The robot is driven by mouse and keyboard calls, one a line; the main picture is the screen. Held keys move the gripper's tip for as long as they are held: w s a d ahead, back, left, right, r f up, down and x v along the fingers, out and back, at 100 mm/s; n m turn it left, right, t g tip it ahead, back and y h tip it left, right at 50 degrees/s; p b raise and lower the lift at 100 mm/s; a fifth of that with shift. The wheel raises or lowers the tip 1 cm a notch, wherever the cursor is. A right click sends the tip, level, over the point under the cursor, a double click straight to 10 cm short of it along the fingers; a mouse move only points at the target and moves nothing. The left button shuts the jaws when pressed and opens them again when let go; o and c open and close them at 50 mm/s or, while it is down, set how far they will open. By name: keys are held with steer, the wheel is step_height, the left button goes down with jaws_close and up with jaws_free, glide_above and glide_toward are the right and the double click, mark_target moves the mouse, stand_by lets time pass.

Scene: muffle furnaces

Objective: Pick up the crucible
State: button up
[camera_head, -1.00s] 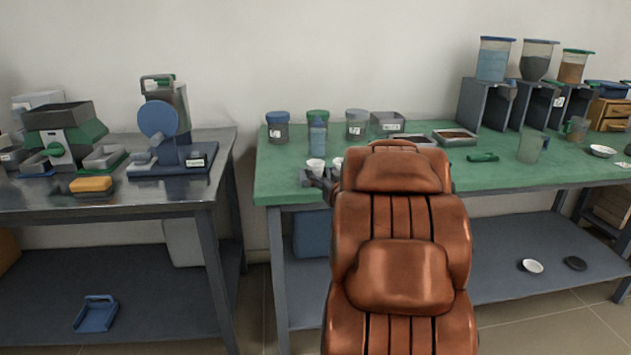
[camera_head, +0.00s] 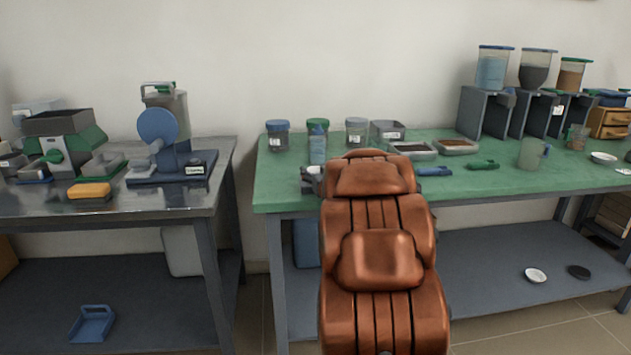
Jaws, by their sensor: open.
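A small white cup, which looks like a crucible (camera_head: 313,170), stands near the front left of the green-topped table (camera_head: 285,188). It is partly covered, and its shape is hard to make out. My gripper (camera_head: 309,185) is a small grey shape at that same spot, by the white cup. My orange arm hides most of the gripper. It is open, but I cannot tell whether its fingers are around the cup or beside it.
Behind the gripper stand a blue bottle (camera_head: 318,146) and lidded jars (camera_head: 278,136). To the right lie trays (camera_head: 413,150), a blue tool (camera_head: 434,171) and a green tool (camera_head: 483,165). A metal bench (camera_head: 150,199) with machines stands left, across a gap.

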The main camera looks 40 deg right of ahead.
steer(key=c, duration=0.7)
steer(key=shift+r+p, duration=0.7)
steer(key=shift+r, duration=1.05)
steer(key=s+a+r+p, duration=0.1)
steer(key=s+a+p, duration=0.1)
steer(key=s, duration=1.3)
steer(key=shift+s+a+r+p, duration=0.2)
steer(key=shift+s+a+p, duration=0.15)
steer(key=shift+a, duration=0.3)
